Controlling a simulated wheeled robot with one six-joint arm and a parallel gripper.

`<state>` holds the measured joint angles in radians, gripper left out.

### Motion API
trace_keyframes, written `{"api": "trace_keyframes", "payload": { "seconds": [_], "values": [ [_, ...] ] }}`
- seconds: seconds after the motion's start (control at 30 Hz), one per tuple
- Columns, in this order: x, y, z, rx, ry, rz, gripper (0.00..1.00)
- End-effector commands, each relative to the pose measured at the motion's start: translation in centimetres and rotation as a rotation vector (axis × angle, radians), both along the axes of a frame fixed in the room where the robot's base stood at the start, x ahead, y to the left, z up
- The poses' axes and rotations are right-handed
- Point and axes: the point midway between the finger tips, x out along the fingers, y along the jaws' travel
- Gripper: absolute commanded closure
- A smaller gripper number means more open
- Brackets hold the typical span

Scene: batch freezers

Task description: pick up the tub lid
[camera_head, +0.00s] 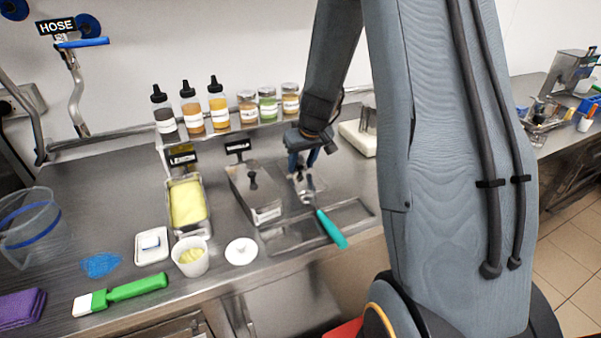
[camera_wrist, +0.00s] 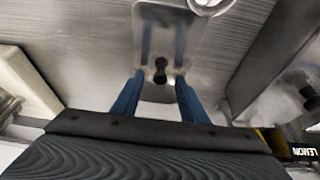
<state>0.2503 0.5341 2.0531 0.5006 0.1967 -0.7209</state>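A clear, shiny rectangular lid (camera_wrist: 160,38) with a dark waisted knob (camera_wrist: 160,70) lies on the steel counter in the wrist view; I take it as the tub lid. In the head view the lid (camera_head: 297,184) shows only faintly, right of the covered metal tub. My gripper (camera_head: 302,167) points down over it. In the wrist view my gripper (camera_wrist: 160,76) is open, with one blue finger on each side of the knob. I cannot tell whether the fingers touch the knob or lid.
A teal-handled scoop (camera_head: 331,228) lies just in front, across a steel tray (camera_head: 352,210). The covered tub (camera_head: 265,212) and an open yellow-filled tub (camera_head: 187,203) stand left. A cream block (camera_head: 357,138) is behind right. A white round lid (camera_head: 241,251) lies near the front edge.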

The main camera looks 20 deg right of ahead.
Motion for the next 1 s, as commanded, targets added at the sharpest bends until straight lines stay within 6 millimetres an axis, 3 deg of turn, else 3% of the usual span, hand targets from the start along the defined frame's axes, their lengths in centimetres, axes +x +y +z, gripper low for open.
{"api": "trace_keyframes", "payload": {
  "seconds": [0.3, 0.53, 0.83, 1.0],
  "values": [
    [0.2, 0.0, -0.4, -0.001, -0.001, 0.0, 0.6],
    [0.2, 0.0, -0.4, -0.001, -0.001, 0.0, 0.99],
    [0.2, 0.0, -0.2, 0.0, -0.001, 0.001, 1.0],
    [0.3, 0.0, 1.9, -0.002, -0.005, 0.001, 1.0]
  ]
}}
